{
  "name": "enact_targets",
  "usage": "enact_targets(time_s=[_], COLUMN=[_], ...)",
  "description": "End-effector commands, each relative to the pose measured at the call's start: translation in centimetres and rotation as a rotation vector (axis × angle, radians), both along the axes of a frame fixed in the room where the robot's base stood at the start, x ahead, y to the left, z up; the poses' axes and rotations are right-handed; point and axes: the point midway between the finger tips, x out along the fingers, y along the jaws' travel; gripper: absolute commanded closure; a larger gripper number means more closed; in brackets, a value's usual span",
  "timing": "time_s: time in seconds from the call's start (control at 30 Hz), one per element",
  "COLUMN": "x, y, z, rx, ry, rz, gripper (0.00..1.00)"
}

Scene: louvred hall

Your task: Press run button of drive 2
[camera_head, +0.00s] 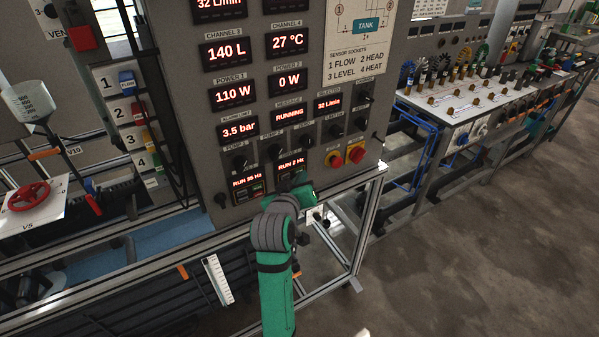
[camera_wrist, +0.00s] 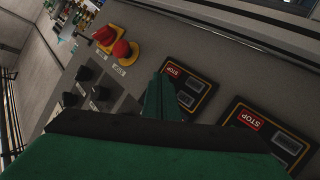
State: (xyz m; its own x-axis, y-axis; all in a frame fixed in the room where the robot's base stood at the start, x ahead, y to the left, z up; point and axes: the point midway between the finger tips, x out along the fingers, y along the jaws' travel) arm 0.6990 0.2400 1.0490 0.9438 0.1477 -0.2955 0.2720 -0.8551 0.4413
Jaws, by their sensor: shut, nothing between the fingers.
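Drive 2 (camera_head: 291,165) is the right one of two small drives low on the grey panel. Its red display reads "RUN 2 Hz". Drive 1 (camera_head: 247,182) beside it reads "RUN 35 Hz". My green gripper (camera_head: 298,185) is shut and empty in front of drive 2, hiding its lower keys in the head view. In the wrist view the picture is turned over; my shut fingers (camera_wrist: 160,80) stand beside drive 2 (camera_wrist: 190,88), whose red STOP key shows. Drive 1 (camera_wrist: 268,135) is farther right. Drive 2's run button is not clearly visible, and contact cannot be told.
A red emergency knob (camera_head: 356,154) and a red-and-yellow switch (camera_head: 334,159) sit right of drive 2. Black selector knobs (camera_head: 273,151) are just above. An aluminium frame (camera_head: 350,215) runs below the panel. The floor at right is clear.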

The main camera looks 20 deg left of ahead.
Motion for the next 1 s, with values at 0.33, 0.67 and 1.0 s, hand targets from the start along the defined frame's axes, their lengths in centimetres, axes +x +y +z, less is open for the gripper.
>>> enact_targets(time_s=[0.33, 0.67, 1.0], x=[-0.2, -0.7, -0.9], y=[-0.3, -1.4, -1.7], z=[0.0, 0.0, 0.0], rx=[0.000, 0.000, 0.000], ry=[-0.001, 0.000, 0.000], rz=[0.000, 0.000, -0.001], gripper=[1.00, 1.00, 1.00])
